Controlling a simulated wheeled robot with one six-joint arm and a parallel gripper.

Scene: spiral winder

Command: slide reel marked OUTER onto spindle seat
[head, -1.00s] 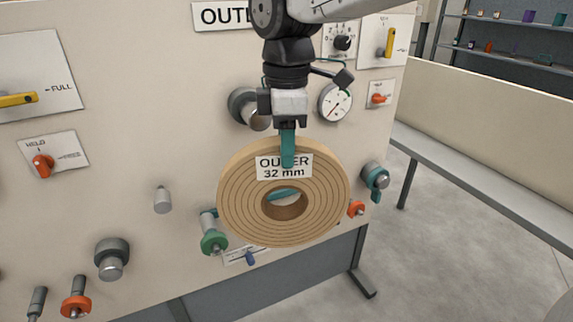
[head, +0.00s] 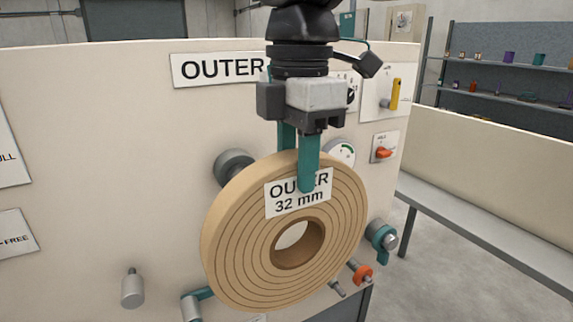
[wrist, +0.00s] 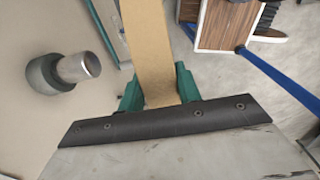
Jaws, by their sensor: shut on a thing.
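The tan wound reel (head: 230,250) hangs upright from my gripper (head: 302,170), its label reading OUTER 32 mm. The teal fingers are shut across its top rim, one in front and one behind. In the wrist view the reel's edge (wrist: 150,45) runs up from between the fingers (wrist: 158,92). A grey stub with a dark collar (head: 233,163), likely the spindle seat, sticks out of the panel behind the reel's upper left. It is partly hidden in the head view; the wrist view shows its metal end (wrist: 80,68) bare, left of the reel and apart from it.
The OUTER sign (head: 222,69) is on the upper panel. A gauge (head: 341,152) is partly behind the reel. A teal-collared knob (head: 383,238), an orange-collared peg (head: 361,273) and a grey peg (head: 132,288) project near the reel. A bench (head: 480,215) stands at right.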

